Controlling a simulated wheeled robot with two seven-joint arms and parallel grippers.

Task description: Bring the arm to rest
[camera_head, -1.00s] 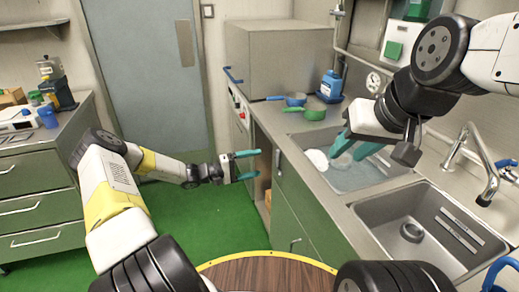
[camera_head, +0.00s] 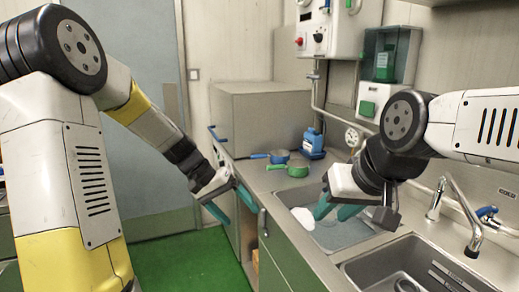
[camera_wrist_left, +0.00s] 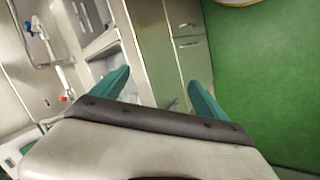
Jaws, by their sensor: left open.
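My left arm comes in from the left with its elbow raised high in the head view. My left gripper (camera_head: 231,205) is open and empty, in front of the green cabinet under the counter. In the left wrist view its two teal fingers stand wide apart (camera_wrist_left: 160,90) with nothing between them. My right gripper (camera_head: 338,210) hangs above the left sink basin, fingers pointing down. Its teal fingers look apart, with no object visible between them.
A blue pan (camera_head: 270,156) and a green pan (camera_head: 290,168) stand on the counter beside a blue jug (camera_head: 313,143). A white plate (camera_head: 302,218) is in the left basin (camera_head: 345,234). A tap (camera_head: 470,215) rises behind the sinks. Green floor (camera_head: 180,265) lies open below.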

